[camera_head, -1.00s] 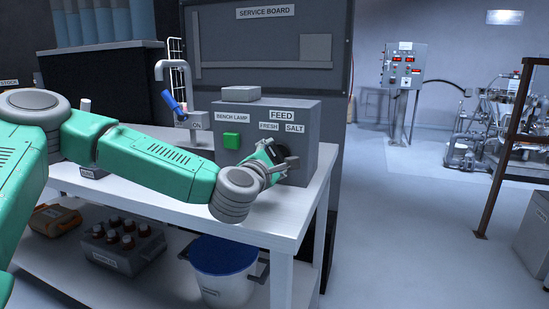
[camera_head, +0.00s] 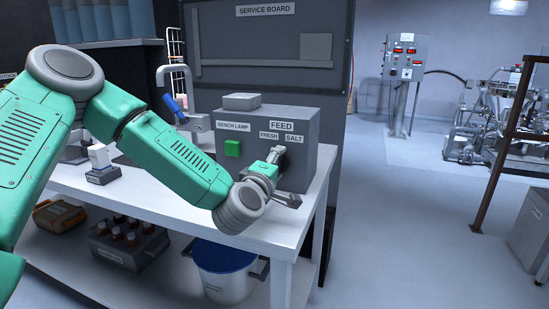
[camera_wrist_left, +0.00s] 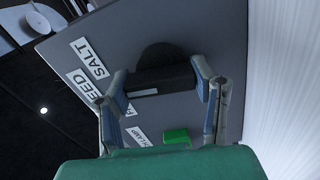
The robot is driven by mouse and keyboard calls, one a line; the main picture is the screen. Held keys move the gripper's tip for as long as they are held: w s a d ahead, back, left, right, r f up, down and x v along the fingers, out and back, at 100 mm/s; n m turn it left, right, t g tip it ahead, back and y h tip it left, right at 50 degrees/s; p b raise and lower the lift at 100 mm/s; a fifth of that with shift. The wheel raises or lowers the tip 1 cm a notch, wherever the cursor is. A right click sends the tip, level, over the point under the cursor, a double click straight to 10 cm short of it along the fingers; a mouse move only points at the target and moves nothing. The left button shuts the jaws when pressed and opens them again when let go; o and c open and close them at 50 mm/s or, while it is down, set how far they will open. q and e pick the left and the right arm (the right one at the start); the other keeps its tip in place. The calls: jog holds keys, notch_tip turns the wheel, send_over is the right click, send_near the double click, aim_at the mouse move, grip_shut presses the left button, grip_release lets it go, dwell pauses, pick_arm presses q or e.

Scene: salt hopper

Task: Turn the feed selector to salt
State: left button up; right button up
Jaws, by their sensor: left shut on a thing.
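The grey feed box (camera_head: 240,181) stands on the bench with the labels FEED (camera_head: 282,126), FRESH (camera_head: 268,135) and SALT (camera_head: 291,138). In the left wrist view, the black selector knob (camera_wrist_left: 165,80) is on the box face, with a pale mark on its bar. My left gripper (camera_head: 279,172) is at the box front below the labels. In the wrist view its two fingers (camera_wrist_left: 162,72) are on either end of the knob's bar, shut on it. In the head view the gripper mostly hides the knob; which label it points to is unclear. My right gripper is not in view.
A green button (camera_head: 232,148) sits left of the knob under BENCH LAMP. A tap with a blue handle (camera_head: 174,106) stands behind and left.

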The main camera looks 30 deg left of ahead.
pick_arm(q)
jog(key=m, duration=0.1)
jog(key=m+p, duration=0.2)
jog(key=m, duration=0.1)
jog(key=shift+s+d+f, duration=0.1)
jog(key=shift+d+f, duration=0.1)
jog(key=shift+d, duration=0.1)
jog(key=shift+f+m+p, duration=0.1)
jog(key=shift+m+p, duration=0.25)
jog(key=shift+m, duration=0.35)
jog(key=shift+a+f, duration=0.1)
jog(key=o, duration=1)
jog(key=shift+o, duration=0.8)
jog(key=shift+r, duration=0.2)
